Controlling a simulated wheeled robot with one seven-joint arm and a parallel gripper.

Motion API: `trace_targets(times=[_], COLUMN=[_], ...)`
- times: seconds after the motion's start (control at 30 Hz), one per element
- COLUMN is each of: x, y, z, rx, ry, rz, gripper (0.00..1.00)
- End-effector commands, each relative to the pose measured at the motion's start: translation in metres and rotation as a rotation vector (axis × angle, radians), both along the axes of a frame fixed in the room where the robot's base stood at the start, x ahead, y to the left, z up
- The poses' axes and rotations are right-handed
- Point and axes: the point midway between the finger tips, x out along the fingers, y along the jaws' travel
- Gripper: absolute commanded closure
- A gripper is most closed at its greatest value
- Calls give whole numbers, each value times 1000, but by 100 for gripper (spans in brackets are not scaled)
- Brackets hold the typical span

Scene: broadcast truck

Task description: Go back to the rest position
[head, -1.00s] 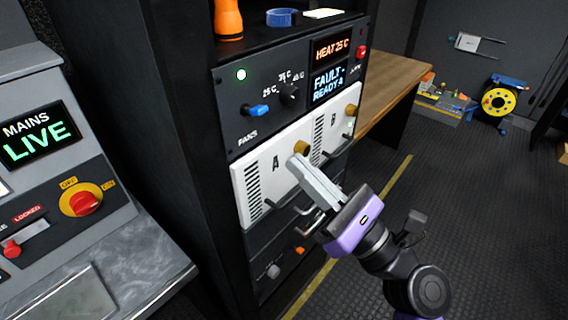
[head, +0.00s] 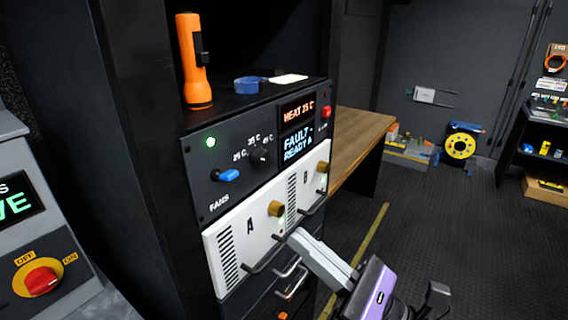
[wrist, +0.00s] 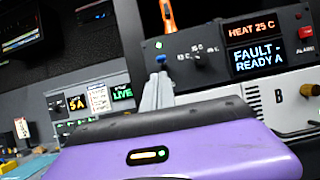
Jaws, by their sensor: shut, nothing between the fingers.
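My gripper (head: 296,238) is in front of the rack, its fingers together and empty, pointing toward the white panels. In the head view its fingertips lie over the lower edge of the panels near the handles; I cannot tell whether they touch. In the wrist view the closed grey fingers (wrist: 157,92) rise from my purple gripper body. Panel A (head: 248,232) and panel B (head: 310,178) each have a brass knob and a dark handle. Above them is the control panel (head: 255,160) with a blue switch, a dark dial and displays reading "HEAT 25 C" and "FAULT - READY A".
An orange torch (head: 194,62) and a blue tape roll (head: 250,84) stand on the rack top. A wooden bench (head: 360,135) is behind the rack. A mains console with a red rotary switch (head: 42,280) is at left. The floor (head: 440,240) at right is clear.

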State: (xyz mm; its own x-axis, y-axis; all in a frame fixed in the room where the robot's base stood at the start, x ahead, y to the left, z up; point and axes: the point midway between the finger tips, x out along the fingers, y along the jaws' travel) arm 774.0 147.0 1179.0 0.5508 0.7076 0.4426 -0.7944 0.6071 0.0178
Motion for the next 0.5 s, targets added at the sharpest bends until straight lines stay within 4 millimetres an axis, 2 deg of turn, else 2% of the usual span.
trace_targets(times=[0.07,0.17,0.23,0.3,0.5], x=[2,2,-2,-11,-38], y=[-3,-12,-21,-31,-62], z=[2,17,31,37,26], rx=[39,163,288,429,820], ry=[34,97,149,226,474], rz=[10,50,100,158,317], gripper=[100,100,100,100,100])
